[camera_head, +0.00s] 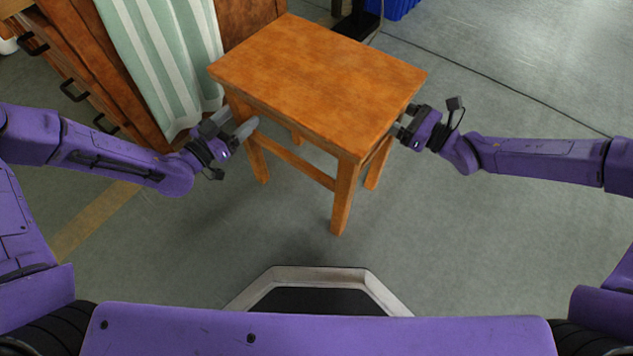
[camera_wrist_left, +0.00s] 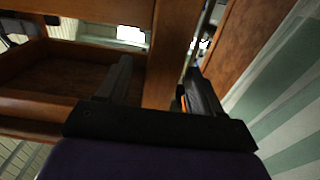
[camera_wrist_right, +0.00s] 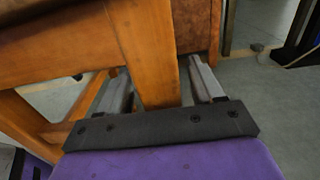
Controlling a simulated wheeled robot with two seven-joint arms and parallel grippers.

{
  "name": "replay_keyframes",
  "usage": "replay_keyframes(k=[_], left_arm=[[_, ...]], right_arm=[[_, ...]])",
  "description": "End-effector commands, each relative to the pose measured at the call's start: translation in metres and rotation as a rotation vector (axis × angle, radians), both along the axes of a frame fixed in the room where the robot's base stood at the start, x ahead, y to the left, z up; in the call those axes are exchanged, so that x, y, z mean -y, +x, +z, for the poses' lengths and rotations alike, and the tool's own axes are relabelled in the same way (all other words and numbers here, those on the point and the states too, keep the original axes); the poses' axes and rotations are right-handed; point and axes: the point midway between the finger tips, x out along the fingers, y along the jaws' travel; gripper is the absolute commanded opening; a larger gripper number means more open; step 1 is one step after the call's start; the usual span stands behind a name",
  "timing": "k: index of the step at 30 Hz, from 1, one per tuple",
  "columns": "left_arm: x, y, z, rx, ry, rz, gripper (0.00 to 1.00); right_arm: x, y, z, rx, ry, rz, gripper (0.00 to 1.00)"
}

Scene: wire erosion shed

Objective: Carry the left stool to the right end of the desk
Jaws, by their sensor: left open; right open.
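One wooden stool (camera_head: 318,78) with a square orange-brown top stands upright on the floor in the middle of the head view. My left gripper (camera_head: 231,124) is open at the stool's left side, below the top. In the left wrist view, a stool leg (camera_wrist_left: 172,50) passes between its open fingers. My right gripper (camera_head: 403,121) is open at the stool's right side, its fingertips partly hidden by the top. In the right wrist view, a stool leg (camera_wrist_right: 147,45) stands between its open fingers. I cannot tell whether either gripper touches the leg.
Wooden furniture with black-handled drawers (camera_head: 65,75) stands at the upper left, perhaps the desk. A green-and-white striped cloth (camera_head: 160,55) hangs beside the stool. A dark stand (camera_head: 357,22) and a blue object (camera_head: 398,8) are behind. Floor at right and front is clear.

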Motion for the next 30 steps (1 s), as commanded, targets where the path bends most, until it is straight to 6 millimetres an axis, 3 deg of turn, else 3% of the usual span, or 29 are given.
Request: replay_keyframes(k=[10, 18, 22, 30], left_arm=[[-0.047, -0.068, 0.001, 0.002, -0.005, 0.004, 0.66], [-0.063, -0.092, 0.001, 0.001, -0.003, 0.000, 0.66], [-0.063, -0.092, 0.000, 0.000, -0.003, 0.000, 0.66], [-0.063, -0.092, 0.000, 0.000, -0.003, 0.000, 0.66]], right_arm=[[0.001, 0.000, 0.000, 0.000, 0.000, -0.001, 0.66], [0.004, -0.002, 0.000, 0.000, 0.000, -0.003, 0.66], [0.023, -0.014, 0.001, 0.001, 0.003, -0.007, 0.66], [0.080, -0.053, 0.002, 0.005, 0.004, -0.008, 0.66]])
